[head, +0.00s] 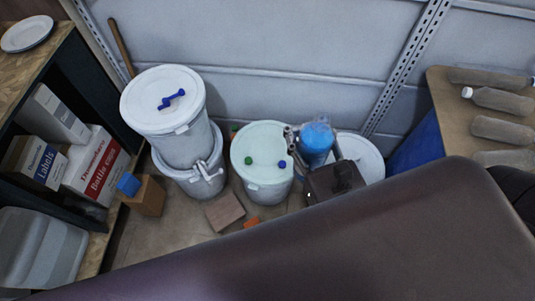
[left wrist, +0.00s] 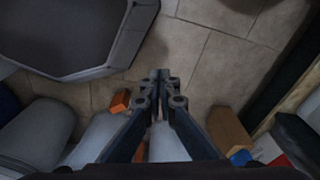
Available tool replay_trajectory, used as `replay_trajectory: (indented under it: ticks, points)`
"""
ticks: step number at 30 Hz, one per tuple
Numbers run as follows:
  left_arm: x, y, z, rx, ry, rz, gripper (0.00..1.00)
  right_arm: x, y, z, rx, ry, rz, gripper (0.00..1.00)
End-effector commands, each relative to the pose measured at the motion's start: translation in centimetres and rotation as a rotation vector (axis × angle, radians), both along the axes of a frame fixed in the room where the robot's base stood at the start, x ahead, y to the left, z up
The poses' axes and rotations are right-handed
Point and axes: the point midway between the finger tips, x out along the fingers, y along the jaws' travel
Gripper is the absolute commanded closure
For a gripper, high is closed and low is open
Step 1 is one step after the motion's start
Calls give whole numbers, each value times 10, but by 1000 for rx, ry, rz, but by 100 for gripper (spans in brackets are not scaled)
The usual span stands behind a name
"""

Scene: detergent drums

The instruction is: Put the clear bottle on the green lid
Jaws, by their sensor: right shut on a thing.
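The pale green lid (head: 262,140) covers the middle drum, with a small green thing (head: 248,160) and a small blue thing (head: 282,164) on it. My right gripper (head: 292,138) is at the lid's right edge in the head view. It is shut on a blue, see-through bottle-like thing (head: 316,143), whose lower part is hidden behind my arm. Several clear, greyish bottles lie on the table at the right, one with a white cap (head: 500,101). My left gripper (left wrist: 160,78) shows only in the left wrist view, fingertips together and empty, above the floor.
Two stacked white drums (head: 164,100) stand left of the green lid, with a dark blue thing on top. Another white lid (head: 362,156) is at the right. A shelf with boxes (head: 95,165) stands at the left. Wooden blocks (head: 225,211) lie on the floor. My arm hides the lower right.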

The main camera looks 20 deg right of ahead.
Motion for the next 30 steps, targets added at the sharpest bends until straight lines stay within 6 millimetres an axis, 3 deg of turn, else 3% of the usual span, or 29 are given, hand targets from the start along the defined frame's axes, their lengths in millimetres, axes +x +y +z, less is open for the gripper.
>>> replay_trajectory:
  ticks: [1, 3, 15, 24, 30]
  points:
    - [13, -2, -15, -2, -12, 1, 100, 0, 0, -23, 0, -3, 0, 100]
    - [28, -4, -19, -3, -22, 3, 100, 0, 0, -40, 0, -3, 0, 100]
    - [95, -15, -16, -9, -71, 15, 100, 0, 0, -133, 0, -3, 0, 100]
    - [123, -18, 3, -13, -110, 21, 100, 0, 0, -203, 0, -3, 0, 100]
    - [129, -18, 20, -15, -136, 26, 100, 0, 1, -249, 0, -3, 0, 100]
